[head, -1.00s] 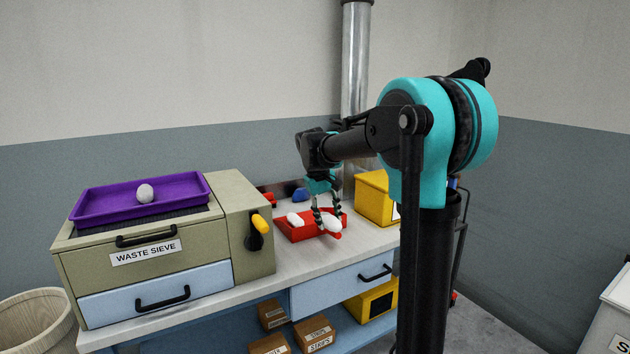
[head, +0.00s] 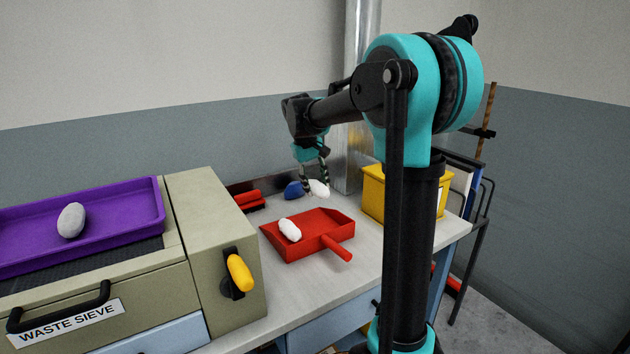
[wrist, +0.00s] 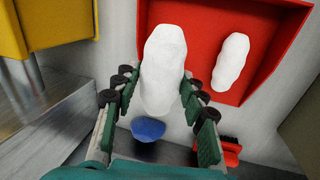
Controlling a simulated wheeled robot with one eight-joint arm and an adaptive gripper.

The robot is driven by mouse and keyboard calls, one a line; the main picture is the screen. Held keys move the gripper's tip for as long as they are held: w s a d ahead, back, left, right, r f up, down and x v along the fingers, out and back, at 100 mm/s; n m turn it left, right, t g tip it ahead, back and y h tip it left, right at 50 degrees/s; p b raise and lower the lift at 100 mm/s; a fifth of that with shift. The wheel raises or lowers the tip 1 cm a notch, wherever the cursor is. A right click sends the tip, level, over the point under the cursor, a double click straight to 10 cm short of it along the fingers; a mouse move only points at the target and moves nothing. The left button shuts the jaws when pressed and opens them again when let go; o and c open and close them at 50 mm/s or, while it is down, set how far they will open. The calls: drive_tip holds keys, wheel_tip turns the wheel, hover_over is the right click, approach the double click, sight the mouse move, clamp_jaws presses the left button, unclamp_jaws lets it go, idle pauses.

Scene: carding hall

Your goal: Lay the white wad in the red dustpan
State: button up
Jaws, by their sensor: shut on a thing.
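My gripper (head: 314,184) is shut on a white wad (head: 320,189), an elongated lump that also shows between the fingers in the wrist view (wrist: 163,68). It is held up in the air near the back edge of the red dustpan (head: 318,222). In the wrist view the wad overlaps the edge of the dustpan (wrist: 205,22); its exact height is hard to tell. A second white wad (head: 289,229) lies in the dustpan, at its left side in the head view, and shows to the right in the wrist view (wrist: 231,62).
A blue lump (head: 293,190) and a red brush (head: 249,201) lie behind the dustpan. A yellow box (head: 374,192) stands right of it. The waste sieve (head: 182,270) is at left, with a pale lump (head: 71,220) in its purple tray (head: 128,208). Bench in front is clear.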

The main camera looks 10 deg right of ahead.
drive_tip(key=shift+s+a+f+x, duration=0.1)
drive_tip(key=shift+a+x, duration=0.25)
drive_tip(key=shift+x, duration=1.3)
drive_tip(key=shift+s+a+f+x, duration=0.15)
drive_tip(key=shift+a+x, duration=0.2)
drive_tip(key=shift+x, duration=1.3)
drive_tip(key=shift+s+a+x, duration=0.1)
drive_tip(key=shift+a+x, duration=0.2)
drive_tip(key=shift+x, duration=1.35)
drive_tip(key=o, duration=1.2)
drive_tip(key=shift+o, duration=0.2)
drive_tip(key=shift+r, duration=0.15)
drive_tip(key=v, duration=1.1)
drive_tip(key=shift+a+r, duration=0.2)
drive_tip(key=shift+r, duration=0.15)
